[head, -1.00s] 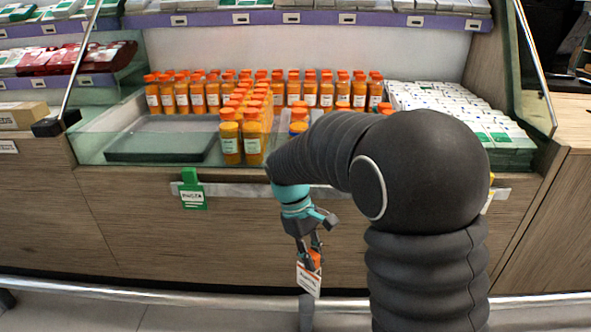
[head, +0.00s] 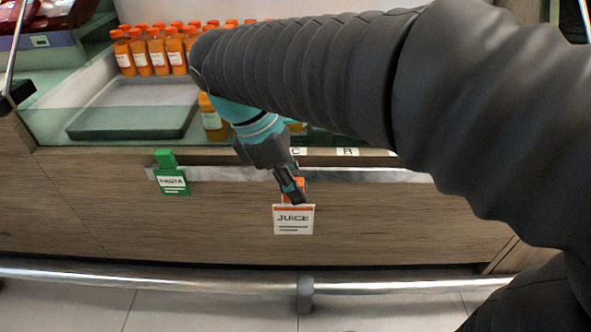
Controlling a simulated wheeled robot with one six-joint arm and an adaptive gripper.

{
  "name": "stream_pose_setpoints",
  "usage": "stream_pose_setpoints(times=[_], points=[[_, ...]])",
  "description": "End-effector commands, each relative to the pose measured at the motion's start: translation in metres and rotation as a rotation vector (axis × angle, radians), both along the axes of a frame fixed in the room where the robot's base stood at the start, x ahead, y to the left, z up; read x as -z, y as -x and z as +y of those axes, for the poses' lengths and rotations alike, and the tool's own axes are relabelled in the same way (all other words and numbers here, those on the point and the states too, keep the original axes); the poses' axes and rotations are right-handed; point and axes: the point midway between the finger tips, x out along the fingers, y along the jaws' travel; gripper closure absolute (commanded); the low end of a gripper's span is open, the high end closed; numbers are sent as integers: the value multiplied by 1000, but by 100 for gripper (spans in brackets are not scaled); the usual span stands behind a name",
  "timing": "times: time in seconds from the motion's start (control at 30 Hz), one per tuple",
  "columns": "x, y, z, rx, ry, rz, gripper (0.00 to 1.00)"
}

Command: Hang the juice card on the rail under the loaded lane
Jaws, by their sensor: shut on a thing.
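The juice card (head: 293,220) is white with an orange band on top and an orange clip (head: 299,184). My gripper (head: 292,194) is shut on its clip end and holds the card upright, facing me. The pale metal rail (head: 225,174) runs along the wood front below the display case. The card shows just below rail height; whether the clip touches the rail cannot be told. Orange juice bottles (head: 213,120) stand at the case front, mostly hidden behind my arm, so the loaded lane shows only in part.
A green pasta card (head: 172,180) hangs on the rail to the left. An empty dark tray (head: 130,122) lies in the case above it. Small white letter labels (head: 347,152) sit on the ledge above the rail. A metal bumper bar (head: 180,283) runs low along the front.

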Motion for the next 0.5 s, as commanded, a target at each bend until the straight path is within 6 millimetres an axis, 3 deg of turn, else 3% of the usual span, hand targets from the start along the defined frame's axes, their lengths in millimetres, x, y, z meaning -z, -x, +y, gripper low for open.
stream_pose_setpoints(times=[0.5], points=[[0, -37, -3, 6, 1, 0, 100]])
